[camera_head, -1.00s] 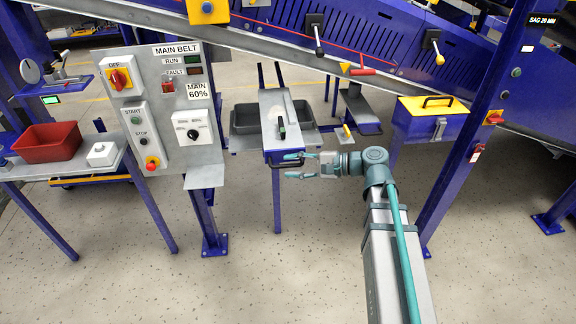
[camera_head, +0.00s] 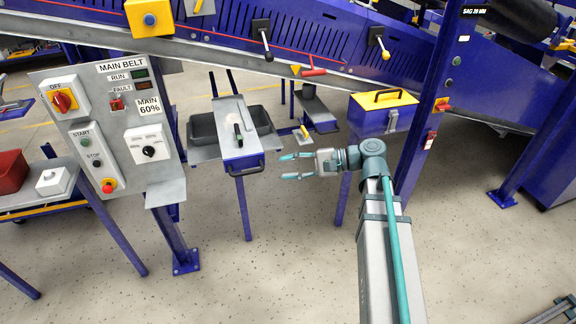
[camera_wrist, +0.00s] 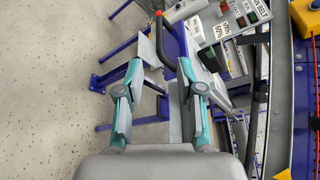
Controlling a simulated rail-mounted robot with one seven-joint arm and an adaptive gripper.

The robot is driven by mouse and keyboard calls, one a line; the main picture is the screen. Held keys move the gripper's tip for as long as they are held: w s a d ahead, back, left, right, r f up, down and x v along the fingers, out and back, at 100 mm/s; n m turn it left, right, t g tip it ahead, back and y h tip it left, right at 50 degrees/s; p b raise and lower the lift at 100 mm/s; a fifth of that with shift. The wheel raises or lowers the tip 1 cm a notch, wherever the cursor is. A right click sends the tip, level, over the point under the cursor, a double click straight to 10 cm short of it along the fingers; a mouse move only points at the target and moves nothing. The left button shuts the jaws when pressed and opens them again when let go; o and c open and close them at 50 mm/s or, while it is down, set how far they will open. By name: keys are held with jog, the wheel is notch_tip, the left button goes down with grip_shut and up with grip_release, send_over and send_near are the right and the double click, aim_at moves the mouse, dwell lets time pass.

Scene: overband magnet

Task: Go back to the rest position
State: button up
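My gripper (camera_head: 284,167) is open, with a clear gap between its two teal fingers, and nothing shows between them. In the head view it points left, over the floor just right of the small blue-legged table (camera_head: 242,162). The wrist view shows my gripper (camera_wrist: 157,75) from behind, its fingers spread. Beyond the fingers are blue frame parts, a red-tipped black handle (camera_wrist: 160,30) and part of the control panel (camera_wrist: 238,20).
The control panel (camera_head: 130,75) stands at left. A blue toolbox with yellow lid (camera_head: 385,105) is behind my arm, near a blue post (camera_head: 430,120). The conveyor (camera_head: 330,50) crosses the back. A grey bin (camera_head: 203,128) is behind the table. Open floor (camera_head: 270,280) lies in front.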

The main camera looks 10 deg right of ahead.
jog(key=s+d+f+n+g+h, duration=0.1)
jog(key=s+d+f+h, duration=0.15)
jog(key=f, duration=0.85)
jog(key=s+d+f+n+h, duration=0.15)
jog(key=f+h, duration=0.25)
jog(key=f, duration=0.7)
jog(key=s+d+f+n+g+h, duration=0.1)
jog(key=s+d+f+h, duration=0.15)
jog(key=f, duration=0.85)
jog(key=s+f+n+g+h, duration=0.1)
jog(key=s+f+g+h, duration=0.1)
jog(key=s+f, duration=0.5)
jog(key=s+d+f+n+g+h, duration=0.1)
jog(key=s+f, duration=0.6)
jog(key=s, duration=0.7)
jog(key=s+d+f+n+g+h, duration=0.1)
jog(key=s+f+n+g+h, duration=0.2)
jog(key=s+f, duration=0.4)
jog(key=s+g, duration=0.1)
jog(key=s, duration=0.3)
jog(key=shift+d+f, duration=0.2)
jog(key=shift+d, duration=0.05)
